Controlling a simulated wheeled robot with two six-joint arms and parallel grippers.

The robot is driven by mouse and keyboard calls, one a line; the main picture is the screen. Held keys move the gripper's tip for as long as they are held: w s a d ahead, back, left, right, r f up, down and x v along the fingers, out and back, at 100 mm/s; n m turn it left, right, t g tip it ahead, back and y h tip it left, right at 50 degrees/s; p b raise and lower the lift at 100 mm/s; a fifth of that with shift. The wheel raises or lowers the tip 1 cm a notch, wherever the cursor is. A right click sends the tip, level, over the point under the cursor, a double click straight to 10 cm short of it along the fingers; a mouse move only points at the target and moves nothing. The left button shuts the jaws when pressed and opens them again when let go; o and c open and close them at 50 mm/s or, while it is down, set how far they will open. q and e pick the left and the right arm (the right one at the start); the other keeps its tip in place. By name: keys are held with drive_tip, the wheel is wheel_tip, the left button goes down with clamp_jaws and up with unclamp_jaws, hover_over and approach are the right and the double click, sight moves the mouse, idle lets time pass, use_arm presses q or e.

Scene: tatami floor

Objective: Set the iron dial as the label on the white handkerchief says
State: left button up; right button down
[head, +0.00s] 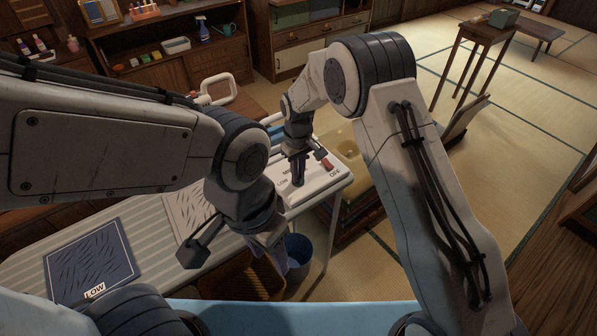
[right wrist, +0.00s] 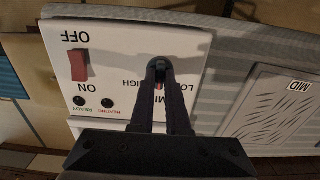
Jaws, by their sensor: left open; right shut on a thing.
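The white control panel (head: 322,178) sits at the right end of the ironing board. In the right wrist view the panel (right wrist: 115,45) appears upside down, with LOW, MID and HIGH partly covered around the dial (right wrist: 159,65). My right gripper (right wrist: 160,75) is shut on the dial; it also shows in the head view (head: 298,170). A small reddish mark is between the fingers; I cannot tell the dial's setting. The white handkerchief (right wrist: 268,110) has a MID label (right wrist: 299,86); my left arm partly covers the handkerchief in the head view (head: 185,212). My left gripper (head: 236,252) is open and empty.
A red switch (right wrist: 79,65) stands between OFF and ON, near two dark lamps. A navy handkerchief (head: 90,262) with a LOW label lies at the board's left. A blue bucket (head: 298,250) is below the board.

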drive_tip(key=shift+w+r, duration=0.15)
drive_tip(key=c, duration=1)
unclamp_jaws()
drive_tip(key=shift+o, duration=0.5)
wheel_tip(320, 180, up, 10)
drive_tip(key=b, duration=0.1)
drive_tip(key=shift+r, duration=0.2)
